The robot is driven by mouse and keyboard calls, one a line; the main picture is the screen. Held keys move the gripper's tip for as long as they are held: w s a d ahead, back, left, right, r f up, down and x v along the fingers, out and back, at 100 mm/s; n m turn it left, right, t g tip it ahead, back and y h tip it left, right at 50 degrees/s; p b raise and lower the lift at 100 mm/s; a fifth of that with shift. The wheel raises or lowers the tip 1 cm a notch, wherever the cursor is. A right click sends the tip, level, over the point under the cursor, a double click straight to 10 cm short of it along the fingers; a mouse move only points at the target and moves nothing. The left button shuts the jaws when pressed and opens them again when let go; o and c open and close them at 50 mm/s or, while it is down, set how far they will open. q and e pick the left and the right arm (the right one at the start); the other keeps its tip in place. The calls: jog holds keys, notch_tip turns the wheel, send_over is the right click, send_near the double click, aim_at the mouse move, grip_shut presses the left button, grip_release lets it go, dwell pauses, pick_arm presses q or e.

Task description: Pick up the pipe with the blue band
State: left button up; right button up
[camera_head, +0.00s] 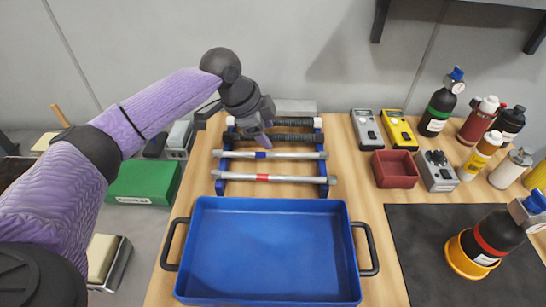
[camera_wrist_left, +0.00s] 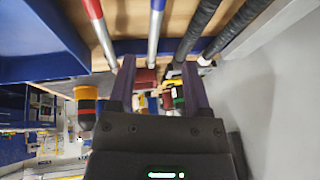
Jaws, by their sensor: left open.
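The pipe with the blue band (camera_head: 295,155) is a grey metal pipe lying across the blue rack (camera_head: 323,165), with its band near the middle. It also shows in the left wrist view (camera_wrist_left: 155,35), running between my two fingers as seen from there. My left gripper (camera_head: 264,139) is open and empty, pointing down just above and behind this pipe. Its dark purple fingers also show in the wrist view (camera_wrist_left: 160,72). A similar pipe with a red band (camera_head: 295,178) lies in front of it. I cannot tell whether the fingers touch any pipe.
Dark threaded rods (camera_head: 296,137) and a white pipe lie behind on the rack. A blue tray (camera_head: 268,295) stands in front. A red box (camera_head: 396,182), meters and several bottles are at right. A green box (camera_head: 143,181) is at left.

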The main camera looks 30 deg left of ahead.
aim_at(278, 154)
pick_arm(q)
jog(key=b+x, duration=0.1)
jog(key=x, duration=0.1)
jog(key=b+x, duration=0.1)
jog(key=x, duration=0.1)
jog(key=s+x, duration=0.1)
jog(key=x, duration=0.1)
jog(key=shift+w+d+f+b, duration=0.1)
jog(key=shift+w+f+b, duration=0.05)
jog(key=shift+f+b, duration=0.35)
jog(key=shift+w+f, duration=0.15)
jog(key=shift+f, duration=0.05)
jog(key=shift+r, duration=0.1)
jog(key=shift+c, duration=0.5)
jog(key=c, duration=0.7)
grip_shut()
pick_arm(e)
jog(key=d+f, duration=0.1)
jog(key=s+f, duration=0.1)
jog(key=f, duration=0.1)
jog(key=shift+s+d, duration=0.1)
jog(key=shift+d, duration=0.25)
jog(key=shift+a, duration=0.15)
